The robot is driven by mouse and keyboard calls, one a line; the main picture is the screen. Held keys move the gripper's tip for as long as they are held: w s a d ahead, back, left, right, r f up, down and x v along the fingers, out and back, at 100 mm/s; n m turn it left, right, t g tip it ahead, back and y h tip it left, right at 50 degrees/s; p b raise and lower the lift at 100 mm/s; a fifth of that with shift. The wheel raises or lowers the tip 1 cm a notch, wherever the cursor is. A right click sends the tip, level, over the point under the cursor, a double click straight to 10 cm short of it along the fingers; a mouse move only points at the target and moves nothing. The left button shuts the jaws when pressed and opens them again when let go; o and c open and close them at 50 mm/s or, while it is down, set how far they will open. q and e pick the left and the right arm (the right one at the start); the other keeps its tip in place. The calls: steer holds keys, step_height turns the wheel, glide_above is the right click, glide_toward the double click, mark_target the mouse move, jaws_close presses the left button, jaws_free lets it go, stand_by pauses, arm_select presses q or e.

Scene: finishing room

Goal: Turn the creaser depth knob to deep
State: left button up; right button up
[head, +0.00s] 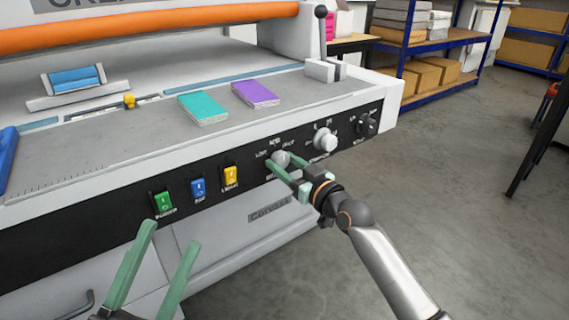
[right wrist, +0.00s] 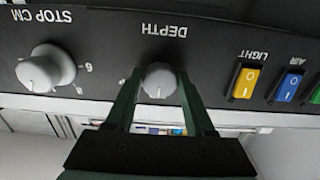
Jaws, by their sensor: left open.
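The depth knob (head: 281,159) is a small round grey knob on the creaser's black front panel. Labels arc above it; the left one seems to read light, the right one deep. In the right wrist view the knob (right wrist: 160,80) appears upside down under the word DEPTH. My right gripper (head: 284,162) has one green finger on each side of the knob, close against it; its fingers (right wrist: 160,85) also show in the wrist view. I cannot tell where the knob points. My left gripper (head: 170,235) is open and empty, in front of the panel at lower left.
Green (head: 162,203), blue (head: 198,189) and yellow (head: 231,176) switches sit left of the knob. The stop knob (head: 325,139) and a dark knob (head: 366,125) are to its right. Teal (head: 203,109) and purple (head: 255,94) stacks lie on the bed above. Open floor lies to the right.

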jaws_close()
arm_select(q)
steer(key=shift+r+p, duration=0.25)
steer(key=shift+p, duration=0.05)
arm_select(e)
steer(key=shift+m, duration=0.3)
steer(key=shift+r+m+p, duration=0.1)
steer(key=shift+m+p, duration=0.5)
steer(key=shift+m, duration=0.4)
steer(key=shift+m+p, duration=0.4)
steer(key=shift+m, duration=0.5)
steer(key=m+p, duration=0.1)
steer(key=m, duration=0.1)
steer(key=shift+m, duration=0.3)
steer(key=m+p, duration=0.1)
steer(key=m, duration=0.3)
arm_select(q)
steer(key=w+f+n+g+y, duration=0.1)
steer(key=w+f+n+y, duration=0.2)
steer(key=f, duration=0.3)
steer(key=w+a+f+n+g+y, duration=0.1)
steer(key=w+f+n+y, duration=0.2)
steer(key=w+f+y, duration=0.1)
steer(key=shift+a+f+n+g+y, duration=0.3)
steer(key=shift+f+g+y, duration=0.1)
steer(key=shift+f+y, duration=0.6)
arm_select(e)
steer(key=shift+m, duration=0.5)
